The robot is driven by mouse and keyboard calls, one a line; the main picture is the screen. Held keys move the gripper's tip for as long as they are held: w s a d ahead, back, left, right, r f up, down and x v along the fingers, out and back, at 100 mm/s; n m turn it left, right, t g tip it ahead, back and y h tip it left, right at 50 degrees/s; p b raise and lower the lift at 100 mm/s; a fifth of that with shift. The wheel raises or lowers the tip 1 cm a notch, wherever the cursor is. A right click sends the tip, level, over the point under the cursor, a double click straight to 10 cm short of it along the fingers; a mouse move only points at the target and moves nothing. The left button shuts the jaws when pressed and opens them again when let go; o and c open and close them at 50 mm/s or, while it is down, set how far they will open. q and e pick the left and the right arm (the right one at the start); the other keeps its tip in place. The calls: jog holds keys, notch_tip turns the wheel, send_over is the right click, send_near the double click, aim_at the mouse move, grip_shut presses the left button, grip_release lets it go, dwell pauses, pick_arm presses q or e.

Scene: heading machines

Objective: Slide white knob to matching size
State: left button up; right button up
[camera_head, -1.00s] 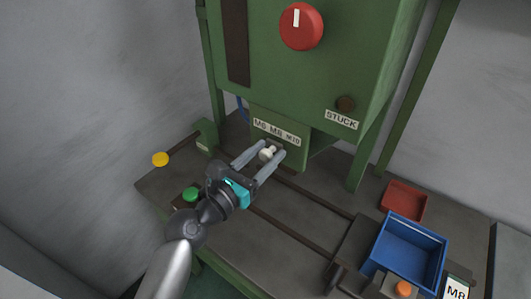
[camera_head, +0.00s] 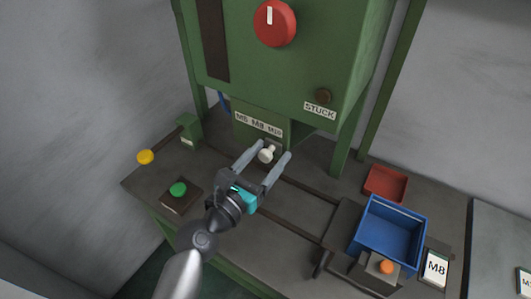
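The white knob (camera_head: 266,154) sits at the front of the green machine, below a label strip (camera_head: 259,124) that reads M6, M8 and M10. The knob is below about the middle to right part of the strip; its exact alignment is hard to tell. My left gripper (camera_head: 262,157) is open, with one finger on each side of the knob and gaps visible. A card (camera_head: 436,268) at the lower right reads M8. My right gripper is not in view.
A blue bin (camera_head: 390,235) and a red tray (camera_head: 386,183) stand on the right of the bench. A green button (camera_head: 178,189), a yellow knob (camera_head: 145,157) and an orange button (camera_head: 386,267) are around it. A red dial (camera_head: 274,23) is above.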

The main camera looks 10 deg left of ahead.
pick_arm(q)
jog(key=shift+a, duration=0.1)
jog(key=shift+s+a, duration=0.1)
jog(key=shift+s, duration=0.1)
jog(key=b+v, duration=0.5)
jog(key=v, duration=0.9)
jog(key=shift+s, duration=0.3)
jog(key=shift+a, duration=0.1)
dwell(0.3)
